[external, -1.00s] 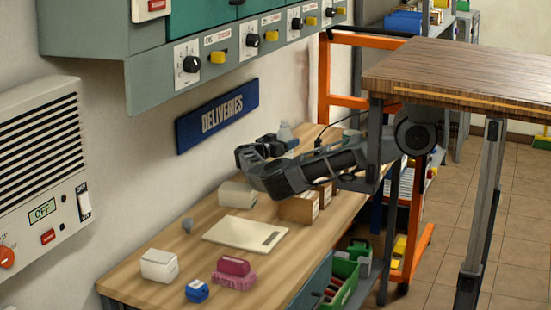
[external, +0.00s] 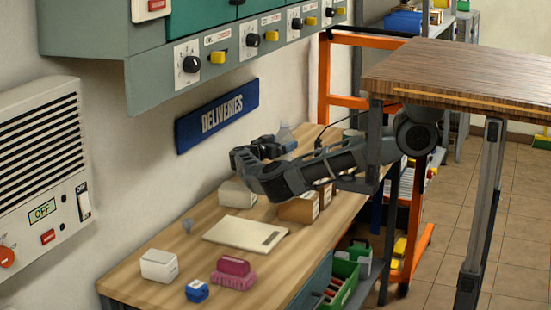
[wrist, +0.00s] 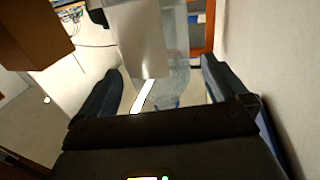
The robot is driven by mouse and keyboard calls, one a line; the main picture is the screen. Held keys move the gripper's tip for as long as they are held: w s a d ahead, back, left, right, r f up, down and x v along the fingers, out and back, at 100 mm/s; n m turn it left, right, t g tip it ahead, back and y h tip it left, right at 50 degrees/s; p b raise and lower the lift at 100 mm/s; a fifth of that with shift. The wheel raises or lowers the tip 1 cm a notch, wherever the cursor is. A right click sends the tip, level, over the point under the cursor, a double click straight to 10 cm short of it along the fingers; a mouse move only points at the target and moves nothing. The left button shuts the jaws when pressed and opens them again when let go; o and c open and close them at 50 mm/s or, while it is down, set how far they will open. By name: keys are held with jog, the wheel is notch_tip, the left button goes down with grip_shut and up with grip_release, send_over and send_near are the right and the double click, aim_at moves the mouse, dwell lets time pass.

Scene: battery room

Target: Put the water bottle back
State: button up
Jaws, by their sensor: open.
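A pale, see-through bottle (external: 285,133) stands on the wooden workbench, just beyond my gripper (external: 268,146) in the external view; its lower part is partly hidden. In the wrist view, my gripper (wrist: 163,78) is open, with one dark finger at each side. A clear, bottle-like shape (wrist: 178,75) shows between and beyond the fingers, partly behind a pale block-like shape. I cannot tell whether either finger touches it.
The workbench (external: 150,240) holds a cream flat board (external: 243,234), cardboard boxes (external: 299,208), a white box (external: 159,265) and a pink block (external: 233,267). The wall with a DELIVERIES sign (external: 218,115) is close on the left. A brown table (external: 460,70) stands right.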

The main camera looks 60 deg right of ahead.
jog(key=v, duration=0.9)
jog(key=shift+a+b, duration=0.25)
jog(key=shift+b, duration=0.15)
